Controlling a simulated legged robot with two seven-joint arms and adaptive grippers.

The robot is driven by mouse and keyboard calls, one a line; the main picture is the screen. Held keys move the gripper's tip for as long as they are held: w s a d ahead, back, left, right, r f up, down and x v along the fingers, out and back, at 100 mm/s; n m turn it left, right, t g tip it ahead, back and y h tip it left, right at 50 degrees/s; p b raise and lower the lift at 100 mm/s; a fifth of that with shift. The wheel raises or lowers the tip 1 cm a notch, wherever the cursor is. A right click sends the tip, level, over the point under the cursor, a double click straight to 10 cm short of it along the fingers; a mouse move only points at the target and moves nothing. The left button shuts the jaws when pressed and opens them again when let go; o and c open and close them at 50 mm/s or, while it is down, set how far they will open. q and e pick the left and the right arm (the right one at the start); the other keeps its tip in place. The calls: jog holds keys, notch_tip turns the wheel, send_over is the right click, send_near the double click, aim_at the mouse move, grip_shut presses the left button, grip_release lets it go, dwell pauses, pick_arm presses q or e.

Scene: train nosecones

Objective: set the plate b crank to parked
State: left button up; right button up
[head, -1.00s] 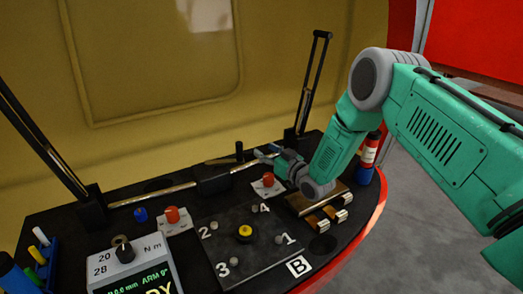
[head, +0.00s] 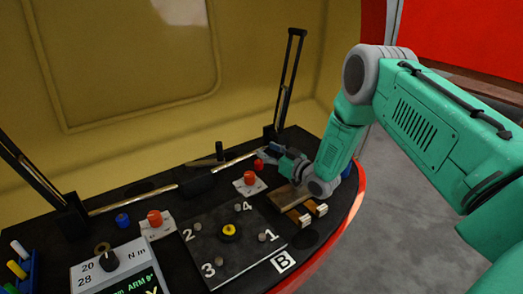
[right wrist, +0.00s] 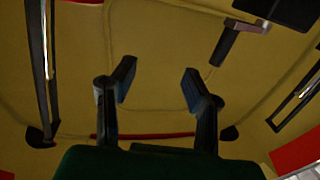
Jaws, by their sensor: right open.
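The dark square plate B (head: 205,262) lies on the black console, marked B at its front corner, with numbered studs and a yellow-topped knob (head: 229,231). Behind it, a black box on a metal rail (head: 198,187) carries an upright black handle with a short flat arm, which looks like the crank (head: 219,151). The crank also shows upside down at the top of the right wrist view (right wrist: 225,45). My right gripper (head: 266,157) is open and empty, right of the crank and apart from it, near the rail's right end. My left gripper is out of view.
An orange-red knob (head: 249,178) on a white base stands just below my right gripper. A red piece (head: 259,164) is close to its fingers. A tall black frame (head: 287,80) rises behind. Brass-coloured blocks (head: 298,217) sit right of the plate.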

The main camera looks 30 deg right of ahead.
jog(key=shift+s+d+f, duration=0.1)
jog(key=shift+s+d, duration=0.15)
jog(key=shift+d, duration=0.15)
jog(key=v, duration=0.7)
jog(key=shift+s, duration=0.45)
